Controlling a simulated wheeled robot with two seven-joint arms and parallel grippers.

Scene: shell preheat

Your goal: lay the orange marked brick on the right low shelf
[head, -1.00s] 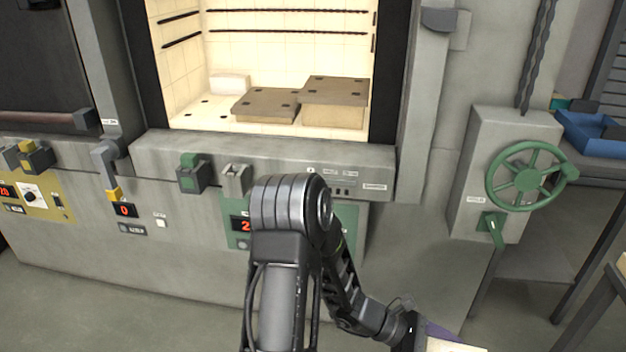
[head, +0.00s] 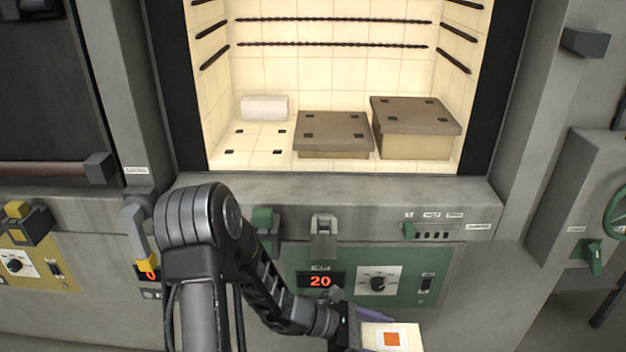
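The orange marked brick (head: 408,336) is a pale block with an orange square on its top, at the bottom edge right of centre. My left gripper (head: 372,325) is shut on it, with purple fingers along its side; part of the grip is cut off by the frame edge. The brick is in front of the open kiln and outside it. Inside the kiln are two brown slab shelves with dark marks on top: a lower one in the middle (head: 334,124) and a taller one at right (head: 418,107). Both tops are bare. My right gripper is out of view.
A white roll-like block (head: 264,108) lies at the back left of the kiln floor (head: 250,150). The front sill (head: 340,192) and a green panel (head: 437,262) with a "20" display lie below the opening. A grey box with a green wheel (head: 617,215) stands at right.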

